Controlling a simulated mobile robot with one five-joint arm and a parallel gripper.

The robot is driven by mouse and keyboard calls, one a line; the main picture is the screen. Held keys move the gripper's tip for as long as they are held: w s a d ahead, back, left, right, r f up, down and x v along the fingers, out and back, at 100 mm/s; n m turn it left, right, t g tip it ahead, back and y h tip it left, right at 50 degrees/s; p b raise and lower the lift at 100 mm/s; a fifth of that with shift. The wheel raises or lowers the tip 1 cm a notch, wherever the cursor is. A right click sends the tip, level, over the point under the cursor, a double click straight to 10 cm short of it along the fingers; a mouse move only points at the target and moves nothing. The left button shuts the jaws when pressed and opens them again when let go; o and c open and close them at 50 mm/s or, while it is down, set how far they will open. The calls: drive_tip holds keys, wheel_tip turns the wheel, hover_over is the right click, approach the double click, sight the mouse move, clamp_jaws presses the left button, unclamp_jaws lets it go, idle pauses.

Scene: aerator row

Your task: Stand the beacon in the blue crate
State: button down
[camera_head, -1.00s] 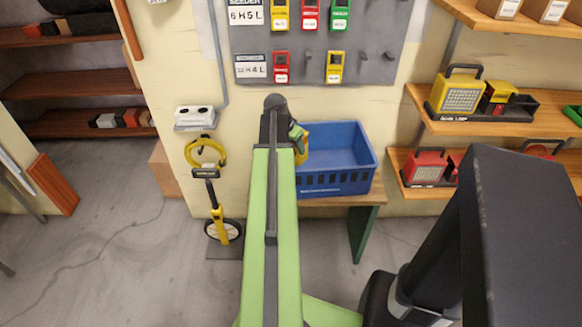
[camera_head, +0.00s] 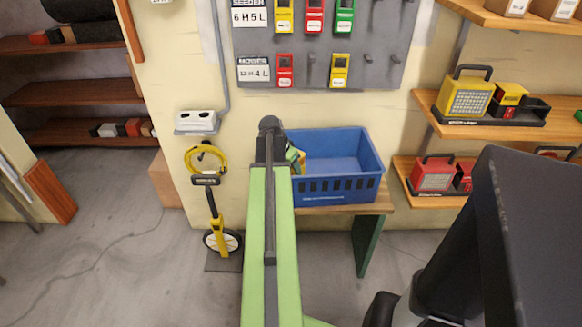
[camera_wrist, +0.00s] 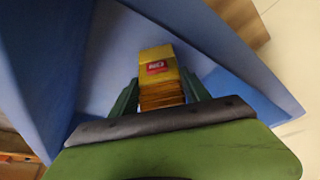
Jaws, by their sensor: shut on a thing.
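The blue crate (camera_head: 340,187) stands on a small wooden bench against the wall in the head view. Its near wall is slotted and its visible inside looks empty. In the wrist view its blue walls (camera_wrist: 245,85) surround my gripper. My gripper (camera_wrist: 160,98) is shut on the beacon (camera_wrist: 158,65), a yellow block with a red label. The beacon lies between the two green fingers, inside the crate's outline. Whether it touches the crate floor cannot be told. In the head view my arm hides most of the gripper and beacon, at the crate's left end.
The wooden bench (camera_head: 376,203) bears the crate. Shelves with yellow and red lamps (camera_head: 465,97) stand to the right. A yellow measuring wheel (camera_head: 221,238) stands left of my arm. A grey pegboard (camera_head: 375,50) with small devices hangs above the crate.

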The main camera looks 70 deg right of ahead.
drive_tip(key=c, duration=0.5)
unclamp_jaws()
drive_tip(key=shift+a+r+p, duration=0.1)
drive_tip(key=shift+r+p, duration=0.35)
drive_tip(key=shift+p, duration=0.15)
drive_tip(key=p+v, duration=1)
drive_tip(key=v, duration=0.1)
drive_tip(key=shift+w+a+r, duration=0.1)
drive_tip(key=shift+w+a, duration=0.05)
